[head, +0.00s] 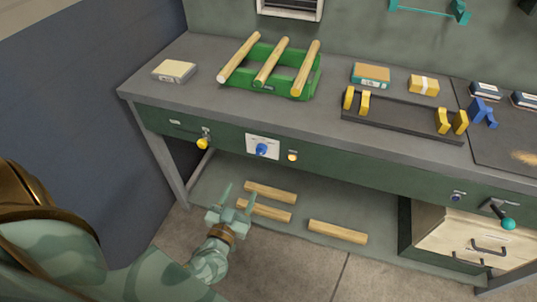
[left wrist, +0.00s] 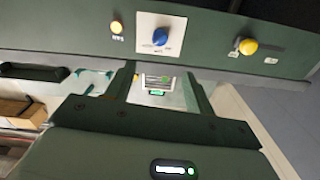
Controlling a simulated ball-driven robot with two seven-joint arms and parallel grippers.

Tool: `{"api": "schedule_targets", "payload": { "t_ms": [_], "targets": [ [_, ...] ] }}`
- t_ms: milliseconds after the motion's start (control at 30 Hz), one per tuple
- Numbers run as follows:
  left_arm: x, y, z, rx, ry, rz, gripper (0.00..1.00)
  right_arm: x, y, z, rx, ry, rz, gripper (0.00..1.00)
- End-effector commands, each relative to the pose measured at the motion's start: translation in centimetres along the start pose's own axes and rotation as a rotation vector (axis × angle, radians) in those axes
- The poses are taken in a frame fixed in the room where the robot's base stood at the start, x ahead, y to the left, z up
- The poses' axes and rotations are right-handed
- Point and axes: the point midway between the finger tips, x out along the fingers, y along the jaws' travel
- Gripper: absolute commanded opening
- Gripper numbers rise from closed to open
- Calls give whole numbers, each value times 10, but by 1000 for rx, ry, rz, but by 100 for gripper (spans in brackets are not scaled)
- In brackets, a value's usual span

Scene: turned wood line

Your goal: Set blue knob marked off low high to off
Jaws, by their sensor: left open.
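The blue knob (head: 262,150) is on a white plate (head: 250,142) on the dark green front panel of the bench. In the left wrist view the blue knob (left wrist: 160,37) sits beyond my fingers, near the top. The marks on the plate are too small to read, so I cannot tell which one the knob points at. My left gripper (head: 240,193) is open and empty, below and in front of the knob, apart from it. Its fingers also show in the left wrist view (left wrist: 161,76). My right gripper is in neither view.
A yellow knob (head: 203,143) is left of the plate and an amber button (head: 292,157) right of it. Wooden rods lie on the lower shelf (head: 325,210) behind my gripper. A green rack (head: 310,88) with rods stands on the bench top. A drawer unit (head: 440,236) is right.

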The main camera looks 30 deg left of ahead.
Motion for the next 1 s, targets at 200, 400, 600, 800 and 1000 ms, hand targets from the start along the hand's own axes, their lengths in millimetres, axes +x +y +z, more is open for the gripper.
{"api": "schedule_targets", "payload": {
  "t_ms": [200, 400, 600, 800, 1000],
  "targets": [
    [41, 1, 2, 2, 2, 1, 54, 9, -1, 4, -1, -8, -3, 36],
    [93, 1, 4, 3, 0, 2, 54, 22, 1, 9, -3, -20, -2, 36],
    [135, 1, 4, 2, -2, 2, 54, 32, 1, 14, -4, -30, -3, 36],
    [155, 1, 2, 1, -3, 2, 54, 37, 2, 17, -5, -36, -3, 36],
    [158, 1, 1, 1, -2, 3, 54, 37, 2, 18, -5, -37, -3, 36]
  ]
}}
